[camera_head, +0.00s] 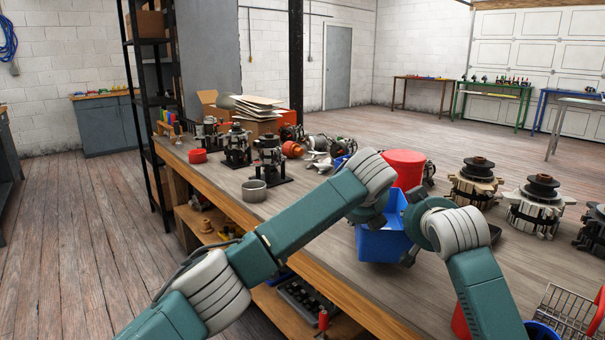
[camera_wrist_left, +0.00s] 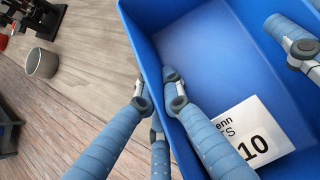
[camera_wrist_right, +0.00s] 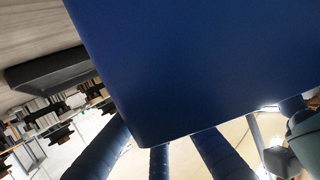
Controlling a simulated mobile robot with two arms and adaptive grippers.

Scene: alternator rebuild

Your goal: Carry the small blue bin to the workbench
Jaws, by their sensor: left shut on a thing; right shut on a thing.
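The small blue bin (camera_head: 380,246) is at the workbench (camera_head: 325,215) in the head view, between my two wrists. Whether its base touches the top is hidden. In the left wrist view the open bin (camera_wrist_left: 215,50) shows a white label with "10" inside. My left gripper (camera_wrist_left: 157,95) is shut on its left wall, with fingers on both sides of the rim. My right gripper (camera_head: 408,257) is shut on the bin's right side; its fingers show at the right in the left wrist view. In the right wrist view the bin's blue wall (camera_wrist_right: 200,70) hides most of the scene.
A red container (camera_head: 403,168) stands just behind the bin. Alternator assemblies (camera_head: 538,206) stand to the right, and a wire basket (camera_head: 568,312) is at the lower right. A metal cup (camera_head: 254,191) stands on the left. The bench top between cup and bin is mostly clear.

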